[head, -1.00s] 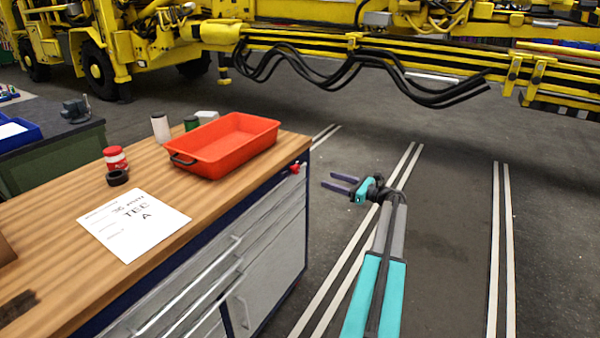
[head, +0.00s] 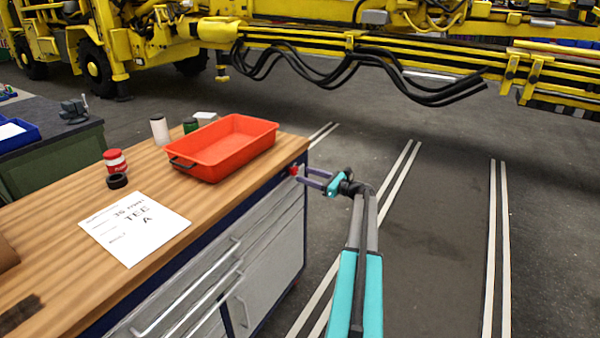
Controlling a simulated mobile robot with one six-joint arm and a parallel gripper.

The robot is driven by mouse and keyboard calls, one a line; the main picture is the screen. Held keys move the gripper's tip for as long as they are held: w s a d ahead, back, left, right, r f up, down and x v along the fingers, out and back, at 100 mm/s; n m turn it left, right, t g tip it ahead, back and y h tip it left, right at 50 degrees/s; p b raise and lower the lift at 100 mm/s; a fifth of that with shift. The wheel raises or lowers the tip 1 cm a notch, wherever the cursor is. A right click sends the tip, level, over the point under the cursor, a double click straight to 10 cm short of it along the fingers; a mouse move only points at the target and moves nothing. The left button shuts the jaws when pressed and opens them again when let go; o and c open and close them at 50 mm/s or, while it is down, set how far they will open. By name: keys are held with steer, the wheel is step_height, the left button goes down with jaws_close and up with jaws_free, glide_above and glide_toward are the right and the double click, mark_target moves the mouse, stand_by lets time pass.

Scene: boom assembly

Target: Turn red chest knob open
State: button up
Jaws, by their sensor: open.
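The red knob (head: 294,170) sits on the upper right corner of the grey tool chest (head: 262,245), just under the wooden top. My gripper (head: 303,178) reaches in from the right with its two dark fingers pointing left. The fingers are apart, and their tips are at or very near the knob. I cannot tell whether they touch it or sit around it. Part of the knob is hard to make out at this size.
A red tray (head: 225,148) stands on the wooden bench top near the knob's corner. A paper sheet (head: 134,228), a red-and-white can (head: 115,160) and a black ring (head: 117,181) lie further left. A yellow machine (head: 330,40) with hanging black hoses stands behind. The floor right of the chest is free.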

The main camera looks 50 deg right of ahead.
mark_target(296, 172)
steer(key=shift+p+x, duration=0.4)
steer(key=shift+x, duration=1.45)
steer(key=c, duration=1.1)
